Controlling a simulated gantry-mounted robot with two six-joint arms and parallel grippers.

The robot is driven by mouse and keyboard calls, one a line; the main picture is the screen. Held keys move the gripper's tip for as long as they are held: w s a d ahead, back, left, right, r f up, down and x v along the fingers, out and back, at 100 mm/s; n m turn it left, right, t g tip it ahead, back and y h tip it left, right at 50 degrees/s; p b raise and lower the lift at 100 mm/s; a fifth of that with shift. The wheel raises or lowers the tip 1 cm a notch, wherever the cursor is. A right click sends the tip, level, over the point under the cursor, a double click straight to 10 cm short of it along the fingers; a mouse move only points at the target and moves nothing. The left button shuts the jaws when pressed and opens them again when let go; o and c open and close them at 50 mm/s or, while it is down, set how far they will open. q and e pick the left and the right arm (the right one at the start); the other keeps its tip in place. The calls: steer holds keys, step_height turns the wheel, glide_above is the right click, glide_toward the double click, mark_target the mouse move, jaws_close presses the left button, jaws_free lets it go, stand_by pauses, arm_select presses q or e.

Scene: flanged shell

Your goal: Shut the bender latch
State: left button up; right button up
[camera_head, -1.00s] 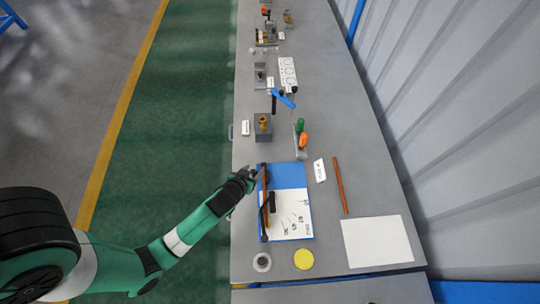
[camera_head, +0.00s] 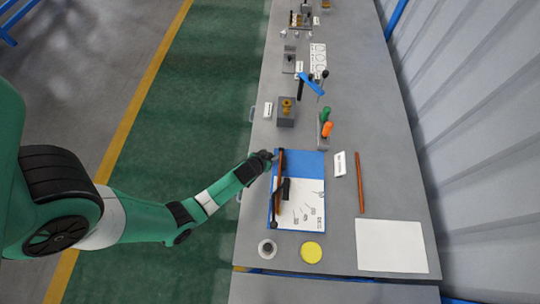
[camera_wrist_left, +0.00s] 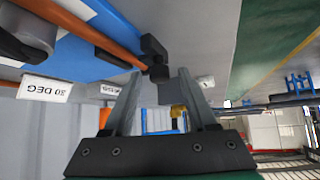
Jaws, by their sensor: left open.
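The bender is a blue plate (camera_head: 300,162) with a white angle sheet, on the bench in the head view. A copper-coloured tube (camera_head: 278,185) lies along its left edge, with a black block (camera_head: 286,189) beside it. My left gripper (camera_head: 270,157) is at the plate's far left corner. In the left wrist view my left gripper (camera_wrist_left: 157,92) is open, its fingers apart. A small black part (camera_wrist_left: 154,52), which looks like the latch, is just ahead between the fingertips, at the tube's (camera_wrist_left: 115,57) end. I cannot tell whether it touches a finger. My right gripper is not in view.
A loose copper-coloured rod (camera_head: 360,182), a white sheet (camera_head: 391,246), a yellow disc (camera_head: 312,252) and a small grey ring (camera_head: 267,248) lie around the plate. A block with a brass fitting (camera_head: 286,111) and orange and green handles (camera_head: 326,122) stand beyond it.

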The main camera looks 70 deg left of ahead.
arm_select(q)
steer(key=shift+w+a+f, duration=0.2)
steer(key=shift+f, duration=0.05)
jaws_close()
stand_by(1.4)
